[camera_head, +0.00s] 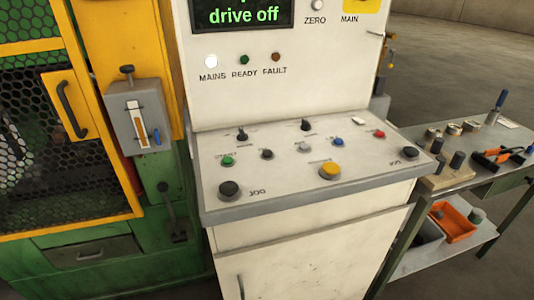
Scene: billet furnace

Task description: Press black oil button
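The sloping control panel (290,180) of a white cabinet fills the middle of the view. A small black button (267,154) sits on it just right of a green button (227,160); its label is too small to read. A large black button (229,189) at the front left and another black button (410,152) at the right carry JOG labels. Two black knobs stand in the back row, a left knob (242,134) and a right knob (305,125). I cannot read which black control is marked oil. Neither gripper is in view.
The panel also has a yellow button (330,170), a blue button (338,142) and a red button (379,134). The display (243,15) reads "drive off". A green and yellow machine (90,215) stands left; a tool table (478,175) stands right. The air above the panel is clear.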

